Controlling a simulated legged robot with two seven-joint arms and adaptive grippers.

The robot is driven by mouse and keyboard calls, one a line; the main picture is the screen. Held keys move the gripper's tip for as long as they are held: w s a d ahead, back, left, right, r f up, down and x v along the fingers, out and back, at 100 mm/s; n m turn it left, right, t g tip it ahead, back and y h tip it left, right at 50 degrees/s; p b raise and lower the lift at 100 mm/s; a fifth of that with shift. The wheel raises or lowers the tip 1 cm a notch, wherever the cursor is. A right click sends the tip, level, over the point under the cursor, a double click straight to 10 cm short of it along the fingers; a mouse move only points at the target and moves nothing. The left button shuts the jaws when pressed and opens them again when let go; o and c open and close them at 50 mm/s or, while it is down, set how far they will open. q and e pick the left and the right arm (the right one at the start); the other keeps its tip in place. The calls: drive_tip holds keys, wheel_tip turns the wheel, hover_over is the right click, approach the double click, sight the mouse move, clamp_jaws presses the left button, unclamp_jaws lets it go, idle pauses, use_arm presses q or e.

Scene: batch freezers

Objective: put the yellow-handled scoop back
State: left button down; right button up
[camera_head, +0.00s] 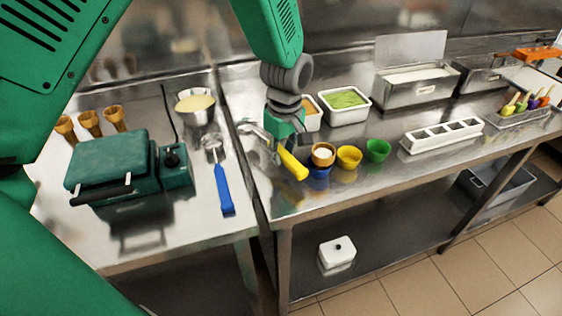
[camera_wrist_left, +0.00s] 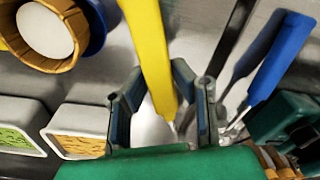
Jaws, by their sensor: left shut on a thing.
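My left gripper (camera_head: 281,146) is shut on the yellow-handled scoop (camera_head: 293,164), above the counter near its left edge. The yellow handle slants down to the right, and the metal end shows to the left of the gripper. In the left wrist view the yellow handle (camera_wrist_left: 148,40) runs between the two fingers of the gripper (camera_wrist_left: 165,90); the metal end is mostly hidden. A steel holder (camera_head: 518,119) with several coloured handles stands at the far right of the counter. My right gripper is not in view.
Close by stand a cup with white filling (camera_head: 323,154), a yellow bowl (camera_head: 349,157) and a green bowl (camera_head: 377,150). A white divided tray (camera_head: 442,136) lies toward the holder. A blue-handled scoop (camera_head: 224,190) and a green waffle iron (camera_head: 110,165) are on the left table.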

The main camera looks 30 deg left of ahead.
sight(278, 171)
use_arm(q)
drive_tip(key=shift+f, duration=0.45)
drive_tip(key=shift+s+a+f, duration=0.1)
drive_tip(key=shift+f, duration=0.5)
drive_tip(key=shift+s+a+f, duration=0.1)
drive_tip(key=shift+f, duration=0.45)
drive_tip(key=shift+a+f, duration=0.2)
drive_tip(key=shift+f, duration=0.05)
drive_tip(key=shift+w+a, duration=0.1)
drive_tip(key=shift+a, duration=0.1)
drive_tip(key=c, duration=1.3)
unclamp_jaws()
drive_tip(key=shift+c, duration=0.2)
drive_tip(key=shift+d+r, duration=0.2)
drive_tip(key=shift+d, duration=0.25)
wheel_tip(278, 171, up, 10)
drive_tip(key=shift+a+r, duration=0.15)
drive_tip(key=shift+r, duration=0.4)
drive_tip(key=shift+d+r, duration=0.35)
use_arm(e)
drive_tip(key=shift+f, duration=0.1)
use_arm(q)
drive_tip(key=shift+a+f, duration=0.1)
drive_tip(key=shift+a, duration=0.1)
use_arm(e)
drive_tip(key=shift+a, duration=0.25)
